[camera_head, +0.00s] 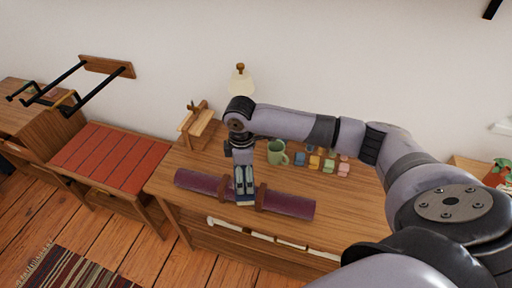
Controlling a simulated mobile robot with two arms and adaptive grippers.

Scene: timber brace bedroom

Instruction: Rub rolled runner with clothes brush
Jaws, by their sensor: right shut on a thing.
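The rolled runner (290,206) is a long maroon roll with brown straps, lying along the front part of the wooden table. My right gripper (244,184) points down over the middle of the roll. It is shut on the clothes brush (245,203), a small dark and pale piece just below the fingertips. The brush is at the roll's middle, between the straps, and appears to touch it. The gripper hides part of the brush and roll, so firm contact cannot be told. My left gripper is not in view.
A red-topped bench (110,157) is at the left. Bare tabletop (345,200) lies right of the roll.

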